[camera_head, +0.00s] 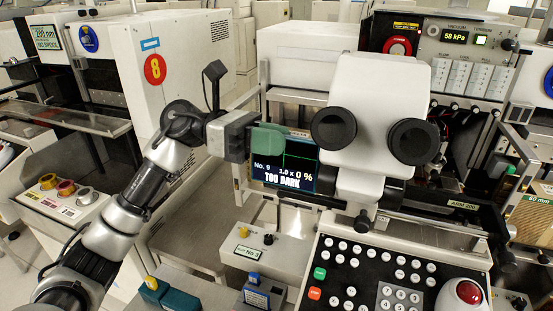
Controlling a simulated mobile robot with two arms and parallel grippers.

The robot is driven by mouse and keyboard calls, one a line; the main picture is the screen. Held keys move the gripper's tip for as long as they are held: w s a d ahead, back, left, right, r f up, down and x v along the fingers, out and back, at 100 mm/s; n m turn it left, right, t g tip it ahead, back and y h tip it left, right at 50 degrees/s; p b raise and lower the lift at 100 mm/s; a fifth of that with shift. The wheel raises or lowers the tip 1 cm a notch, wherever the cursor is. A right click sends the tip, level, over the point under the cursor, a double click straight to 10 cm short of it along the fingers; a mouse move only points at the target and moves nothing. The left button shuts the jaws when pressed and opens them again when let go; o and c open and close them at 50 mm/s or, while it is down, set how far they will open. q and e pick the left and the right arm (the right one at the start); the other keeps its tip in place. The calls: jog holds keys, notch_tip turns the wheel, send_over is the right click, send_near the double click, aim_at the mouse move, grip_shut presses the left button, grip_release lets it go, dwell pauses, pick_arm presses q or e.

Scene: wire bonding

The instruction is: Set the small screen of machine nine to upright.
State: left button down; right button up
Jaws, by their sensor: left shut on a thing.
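The small screen (297,166) of machine nine is dark and reads "No. 9", "1.0 x 0 %" and "TOO DARK". It sits at the left of the white microscope head (372,110), and its picture leans slightly, lower toward the right. My left gripper (266,139) comes in from the left and is shut on the screen's upper left edge, with a green finger pad covering that corner. The far finger is hidden. How far the screen tips forward or back is hard to tell. My right gripper is not in view.
Two black eyepieces (372,131) stand close to the screen's right. Below are a black keypad (370,275) with a red trackball (468,291) and a pale box labelled "No 9" (262,254). Machine 8 (180,60) stands behind my left arm. Teal and blue blocks (182,303) lie at the front.

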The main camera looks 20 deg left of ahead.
pick_arm(q)
jog(key=shift+s+m+b, duration=0.3)
jog(key=shift+m+b, duration=0.1)
jog(key=shift+b, duration=0.2)
jog(key=shift+r, duration=0.1)
jog(key=c, duration=1.1)
grip_release()
jog(key=shift+w+a+b, duration=0.1)
jog(key=shift+a+b, duration=0.95)
jog(key=shift+a, duration=4.4)
